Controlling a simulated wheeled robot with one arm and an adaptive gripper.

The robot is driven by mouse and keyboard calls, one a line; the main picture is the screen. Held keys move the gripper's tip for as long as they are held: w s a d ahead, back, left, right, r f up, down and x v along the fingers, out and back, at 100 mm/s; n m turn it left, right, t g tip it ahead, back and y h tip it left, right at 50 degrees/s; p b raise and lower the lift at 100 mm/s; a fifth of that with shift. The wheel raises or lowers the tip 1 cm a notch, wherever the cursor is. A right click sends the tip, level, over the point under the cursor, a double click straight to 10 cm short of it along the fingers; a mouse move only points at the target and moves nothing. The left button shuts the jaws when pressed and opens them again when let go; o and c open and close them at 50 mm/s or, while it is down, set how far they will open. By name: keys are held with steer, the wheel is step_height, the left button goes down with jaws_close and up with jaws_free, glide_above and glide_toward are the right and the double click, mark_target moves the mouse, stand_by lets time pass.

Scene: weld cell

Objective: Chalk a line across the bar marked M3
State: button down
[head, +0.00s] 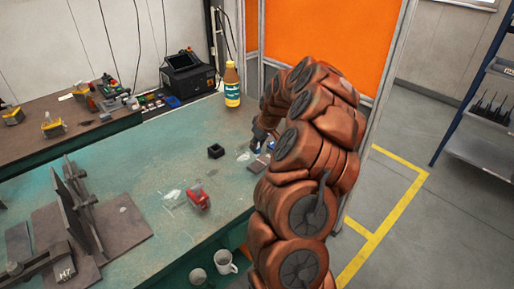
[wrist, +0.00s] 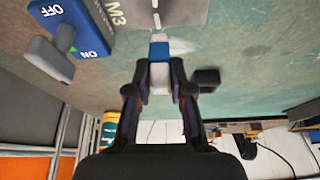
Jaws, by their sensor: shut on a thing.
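The chalk (wrist: 158,49), a white stick with a blue band, is held between the fingertips of my gripper (wrist: 158,80). Its white tip points at the near edge of the grey bar marked M3 (wrist: 183,12). I cannot tell whether tip and bar touch. A row of short white dashes runs on the bar, in line with the chalk. A blue block with a grey knob (wrist: 67,38), lettered ON and OFF, is beside the M3 lettering. In the head view my gripper (head: 256,142) is low over the bench's right part, partly hidden by my arm.
A small black open box (head: 216,151) stands left of my gripper; a dark block shows close right of it in the wrist view (wrist: 207,79). A red object (head: 199,199), a yellow bottle (head: 232,85) and a steel fixture marked H7 (head: 75,215) stand on the green bench (head: 150,160).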

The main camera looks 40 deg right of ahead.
steer(key=shift+r, duration=2.75)
steer(key=shift+f, duration=0.2)
steer(key=shift+s+f+b, duration=0.1)
steer(key=shift+f+b, duration=2)
steer(key=shift+f, duration=0.85)
steer(key=shift+f, duration=0.4)
steer(key=shift+s+d+b, duration=0.1)
steer(key=shift+s+b, duration=2.3)
steer(key=shift+b, duration=0.5)
step_height(320, 180, up, 7)
steer(key=p, duration=0.1)
